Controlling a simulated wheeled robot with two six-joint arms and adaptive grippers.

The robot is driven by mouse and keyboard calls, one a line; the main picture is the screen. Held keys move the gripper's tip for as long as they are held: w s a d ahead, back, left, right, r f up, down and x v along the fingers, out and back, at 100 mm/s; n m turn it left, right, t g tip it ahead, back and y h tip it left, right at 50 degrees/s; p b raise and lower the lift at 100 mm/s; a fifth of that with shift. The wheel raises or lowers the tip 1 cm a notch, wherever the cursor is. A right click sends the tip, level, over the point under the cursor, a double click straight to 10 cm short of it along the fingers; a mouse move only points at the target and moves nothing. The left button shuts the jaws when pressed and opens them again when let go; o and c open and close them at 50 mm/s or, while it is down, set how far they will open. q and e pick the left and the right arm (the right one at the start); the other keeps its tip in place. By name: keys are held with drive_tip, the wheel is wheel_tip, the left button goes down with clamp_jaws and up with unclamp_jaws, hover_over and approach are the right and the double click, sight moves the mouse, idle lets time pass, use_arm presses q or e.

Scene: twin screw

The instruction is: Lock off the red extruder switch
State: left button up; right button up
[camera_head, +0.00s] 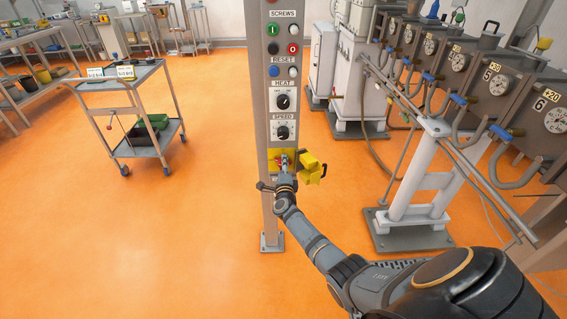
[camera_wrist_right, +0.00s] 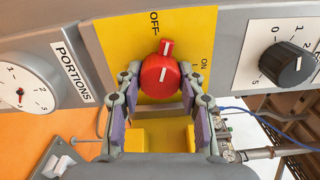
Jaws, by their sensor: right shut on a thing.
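The red extruder switch (camera_wrist_right: 160,76) is a round knob on a yellow plate (camera_wrist_right: 185,30) marked OFF and ON. Its red tab and white mark point up, close to the OFF label. My right gripper (camera_wrist_right: 158,92) has a finger on each side of the knob and is shut on it. In the head view my right gripper (camera_head: 285,164) is at the lower part of the grey control post and hides most of the knob. A yellow part with a dark handle (camera_head: 312,168) sticks out to the right of the plate. My left gripper is out of view.
The control post (camera_head: 264,200) carries SCREWS buttons, RESET, HEAT and SPEED knobs (camera_head: 283,132) above the switch. A grey trolley (camera_head: 122,85) stands at the left. Machines with dials and hoses (camera_head: 460,62) line the right. Orange floor is clear at the front left.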

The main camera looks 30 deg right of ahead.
drive_tip(key=shift+n+p, duration=0.65)
drive_tip(key=shift+n, duration=1.15)
drive_tip(key=shift+f, duration=0.1)
drive_tip(key=o, duration=1.2)
drive_tip(key=shift+a, duration=0.1)
drive_tip(key=v, duration=1.2)
drive_tip(key=shift+s, duration=0.1)
